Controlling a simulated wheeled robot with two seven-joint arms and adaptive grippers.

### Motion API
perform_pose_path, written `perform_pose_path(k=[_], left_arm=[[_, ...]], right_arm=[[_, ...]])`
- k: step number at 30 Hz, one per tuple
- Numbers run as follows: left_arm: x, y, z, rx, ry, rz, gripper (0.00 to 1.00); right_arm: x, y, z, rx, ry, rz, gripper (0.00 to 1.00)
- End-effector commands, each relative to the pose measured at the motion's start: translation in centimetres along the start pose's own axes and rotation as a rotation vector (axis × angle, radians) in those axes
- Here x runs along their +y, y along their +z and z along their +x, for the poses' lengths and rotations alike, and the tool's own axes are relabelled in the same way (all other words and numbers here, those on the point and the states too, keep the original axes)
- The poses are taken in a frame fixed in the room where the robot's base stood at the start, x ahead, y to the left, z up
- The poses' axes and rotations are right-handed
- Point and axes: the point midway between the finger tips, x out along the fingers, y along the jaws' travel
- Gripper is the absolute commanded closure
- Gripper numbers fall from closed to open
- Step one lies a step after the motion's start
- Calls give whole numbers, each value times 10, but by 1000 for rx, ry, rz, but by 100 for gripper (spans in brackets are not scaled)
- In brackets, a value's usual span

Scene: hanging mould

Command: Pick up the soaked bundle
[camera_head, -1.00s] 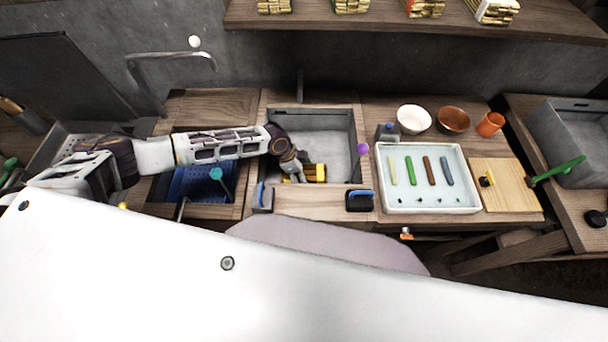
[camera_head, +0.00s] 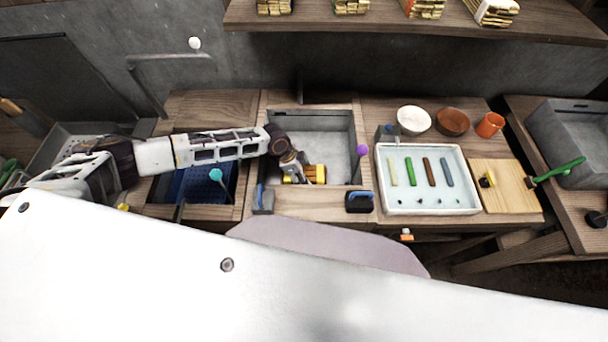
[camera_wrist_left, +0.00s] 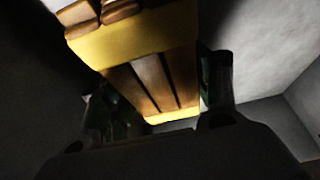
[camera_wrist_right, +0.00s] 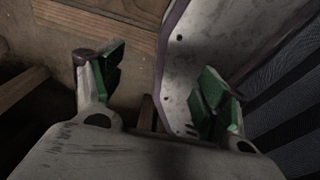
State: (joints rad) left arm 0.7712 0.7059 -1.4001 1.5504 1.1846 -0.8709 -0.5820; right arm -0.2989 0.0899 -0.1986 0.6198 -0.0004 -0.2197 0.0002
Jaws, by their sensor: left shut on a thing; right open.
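The soaked bundle (camera_head: 318,174), brown strips bound with yellow bands, is in the grey sink basin (camera_head: 340,124) near its front wall. My left gripper (camera_head: 301,172) reaches down into the basin and is shut on the bundle. In the left wrist view the bundle (camera_wrist_left: 148,70) fills the space between the two dark fingers. I cannot tell whether it touches the basin floor. My right gripper (camera_wrist_right: 155,90) shows only in its own wrist view, open and empty, with green pads on both fingers.
Right of the basin a white tray (camera_head: 430,205) holds several coloured sticks. Bowls (camera_head: 413,120) and an orange cup (camera_head: 490,124) stand behind it. A purple-topped pin (camera_head: 362,150) stands at the basin's right edge. A blue rack (camera_head: 193,185) is left of the basin.

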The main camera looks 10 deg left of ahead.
Motion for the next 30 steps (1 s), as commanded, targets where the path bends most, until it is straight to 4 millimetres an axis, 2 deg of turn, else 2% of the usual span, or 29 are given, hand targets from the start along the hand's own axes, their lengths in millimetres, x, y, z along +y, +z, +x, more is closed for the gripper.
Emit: perform_pose_path(k=[11,21,30], left_arm=[[-1,-15,-33,4,-3,1,75],[-1,-32,-77,3,-3,1,75],[-1,-38,-91,2,-2,0,75]], right_arm=[[-15,-3,0,3,-16,7,25],[-5,-1,1,1,-5,2,25],[5,1,1,-1,5,-2,25]])
